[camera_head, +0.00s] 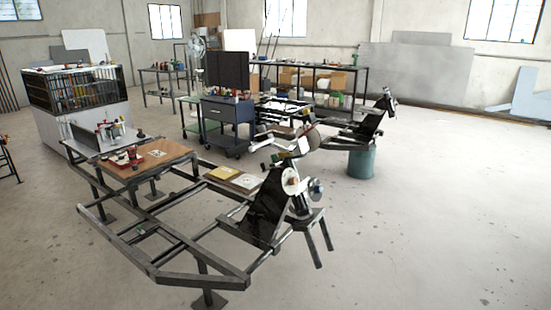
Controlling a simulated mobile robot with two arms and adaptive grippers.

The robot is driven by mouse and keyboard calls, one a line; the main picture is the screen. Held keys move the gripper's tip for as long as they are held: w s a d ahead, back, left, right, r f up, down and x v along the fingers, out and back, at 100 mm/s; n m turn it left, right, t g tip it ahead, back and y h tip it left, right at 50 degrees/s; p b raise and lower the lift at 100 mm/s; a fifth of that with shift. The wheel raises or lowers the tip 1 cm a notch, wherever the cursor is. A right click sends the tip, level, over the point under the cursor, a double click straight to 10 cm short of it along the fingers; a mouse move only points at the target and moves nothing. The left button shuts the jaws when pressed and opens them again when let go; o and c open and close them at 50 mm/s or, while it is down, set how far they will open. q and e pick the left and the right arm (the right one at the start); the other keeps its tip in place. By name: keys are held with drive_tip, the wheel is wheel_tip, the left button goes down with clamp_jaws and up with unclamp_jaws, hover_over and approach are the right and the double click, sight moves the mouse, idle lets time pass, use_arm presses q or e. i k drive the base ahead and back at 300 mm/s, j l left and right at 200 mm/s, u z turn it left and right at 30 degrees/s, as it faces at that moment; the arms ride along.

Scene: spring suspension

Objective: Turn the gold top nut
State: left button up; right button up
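A dark metal frame (160,243) stands on the floor in the foreground. A black upright panel (268,207) rises at its right end, with a pale round part (291,181) and metal fittings beside it. A brown board (150,158) lies on the frame's left part, with small red and dark parts (125,158) on it. I cannot make out a gold nut or a spring suspension at this distance. Neither of my grippers shows in this view.
A blue drawer cart (227,117) stands behind the frame. A teal drum (361,162) stands to its right. A white cabinet with a dark cage (75,88) is at left, and a long workbench (315,72) at the back. The floor at right is clear.

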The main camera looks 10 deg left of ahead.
sight(284, 154)
drive_tip(key=i+l+u, duration=0.15)
drive_tip(key=i+l, duration=0.2)
drive_tip(key=i, duration=0.35)
drive_tip(key=i+l+u, duration=0.15)
drive_tip(key=i+l, duration=0.25)
drive_tip(key=i, duration=0.25)
drive_tip(key=i+l+u, duration=0.15)
drive_tip(key=i+l, duration=0.35)
drive_tip(key=i, duration=0.15)
